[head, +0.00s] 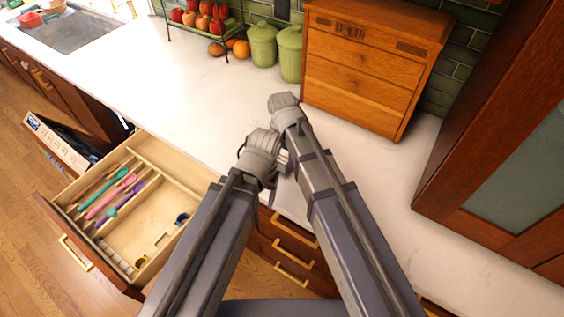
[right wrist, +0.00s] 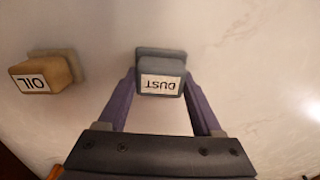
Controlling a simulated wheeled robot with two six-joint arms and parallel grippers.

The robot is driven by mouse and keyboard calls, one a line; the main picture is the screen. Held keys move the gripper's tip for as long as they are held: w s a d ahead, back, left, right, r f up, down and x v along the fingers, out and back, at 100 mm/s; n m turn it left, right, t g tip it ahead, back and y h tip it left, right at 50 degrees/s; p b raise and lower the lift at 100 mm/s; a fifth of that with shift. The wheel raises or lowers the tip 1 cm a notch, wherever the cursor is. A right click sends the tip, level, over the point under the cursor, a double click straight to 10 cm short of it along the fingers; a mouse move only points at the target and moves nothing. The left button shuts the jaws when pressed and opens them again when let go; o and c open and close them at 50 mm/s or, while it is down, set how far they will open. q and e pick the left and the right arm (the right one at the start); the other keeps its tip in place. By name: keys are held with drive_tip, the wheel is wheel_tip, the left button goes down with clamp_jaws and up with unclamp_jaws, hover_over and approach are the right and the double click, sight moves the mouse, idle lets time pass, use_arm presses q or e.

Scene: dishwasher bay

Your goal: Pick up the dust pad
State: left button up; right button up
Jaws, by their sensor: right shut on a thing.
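The dust pad (right wrist: 161,84) is a grey block with a white label reading DUST, upside down in the right wrist view. My right gripper (right wrist: 160,92) has its two purple fingers on either side of the pad and is shut on it, over the pale counter. A tan oil pad (right wrist: 45,73) with an OIL label sits to the left, apart from the gripper. In the head view, my arms reach over the counter, and I cannot make out either pad. My left arm's end is beside the right one; its fingers are hidden.
An open drawer (head: 152,262) with colourful utensils juts out at the left. A wooden chest (head: 362,62), green canisters (head: 262,45) and a fruit rack stand at the back. A tall cabinet (head: 500,130) is at the right. The marble counter (head: 180,95) is clear left of my arms.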

sight(282, 159)
wheel_tip(282, 159, up, 10)
drive_tip(key=p, duration=1)
